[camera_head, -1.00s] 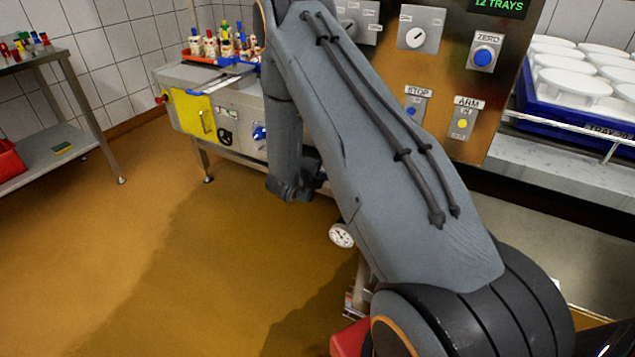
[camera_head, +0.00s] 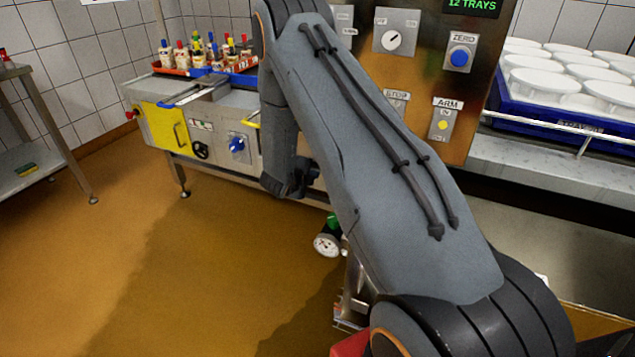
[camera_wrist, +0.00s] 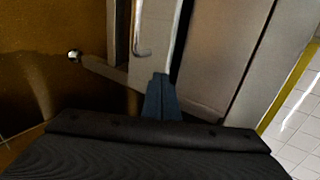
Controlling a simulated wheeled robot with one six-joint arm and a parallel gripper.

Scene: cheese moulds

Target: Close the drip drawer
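I cannot say for sure which part is the drip drawer. In the wrist view a pale panel (camera_wrist: 152,55) with a curved handle (camera_wrist: 143,50) stands just ahead of my gripper (camera_wrist: 162,76). The two blue-grey fingers are together, with nothing visible between them. They lie over the near end of the panel, and I cannot tell whether they touch it. In the head view my arm hides the gripper and the area in front of it. A steel machine (camera_head: 215,140) with a yellow door (camera_head: 164,129) stands left of my arm.
A control panel (camera_head: 425,60) rises behind my arm. A blue tray of white moulds (camera_head: 545,111) is at right. A round gauge (camera_head: 327,244) is low beside my arm. A steel side table (camera_head: 40,165) stands at far left. The brown floor (camera_head: 130,270) between is open.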

